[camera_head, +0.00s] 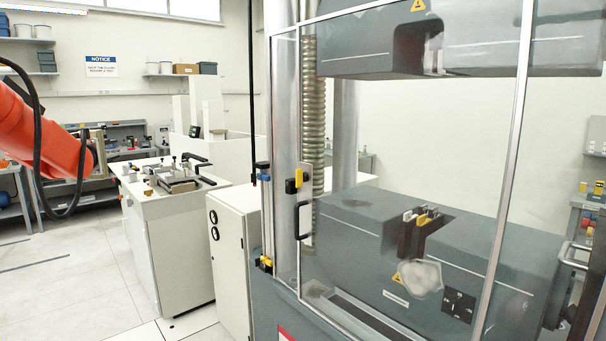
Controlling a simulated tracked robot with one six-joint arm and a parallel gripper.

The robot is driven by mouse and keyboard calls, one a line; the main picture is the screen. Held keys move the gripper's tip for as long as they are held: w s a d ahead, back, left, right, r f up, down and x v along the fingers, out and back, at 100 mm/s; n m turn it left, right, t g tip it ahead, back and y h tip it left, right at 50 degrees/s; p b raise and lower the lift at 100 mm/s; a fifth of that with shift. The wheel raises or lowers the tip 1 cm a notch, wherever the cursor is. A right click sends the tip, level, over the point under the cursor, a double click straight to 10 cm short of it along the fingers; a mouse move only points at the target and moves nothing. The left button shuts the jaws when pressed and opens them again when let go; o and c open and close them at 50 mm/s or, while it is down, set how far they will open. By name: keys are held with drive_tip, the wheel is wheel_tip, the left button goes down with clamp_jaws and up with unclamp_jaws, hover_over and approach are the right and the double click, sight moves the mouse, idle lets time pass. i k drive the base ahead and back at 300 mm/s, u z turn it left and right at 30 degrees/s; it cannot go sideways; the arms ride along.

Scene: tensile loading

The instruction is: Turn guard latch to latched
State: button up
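The guard (400,150) is a clear panel in a metal frame, standing in front of the grey testing machine. A small yellow-and-black part (294,182), which looks like the guard latch, sits on a metal plate at the guard's left edge. Whether it is latched is too small to tell. A black handle (298,221) is just below it. A blue-and-black block (262,172) is on the post to its left. My gripper (100,148) is at the far left, well apart from the latch. It is seen edge-on, and its finger opening is unclear.
A white cabinet (225,235) stands left of the machine. A white bench (165,220) with fixtures and black-handled tools is between my arm and the machine. Lower grips (420,235) show behind the guard. Open floor (70,290) lies at the lower left.

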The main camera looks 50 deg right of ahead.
sight(301, 177)
drive_tip(key=u, duration=0.05)
drive_tip(key=i, duration=1)
drive_tip(key=z, duration=0.05)
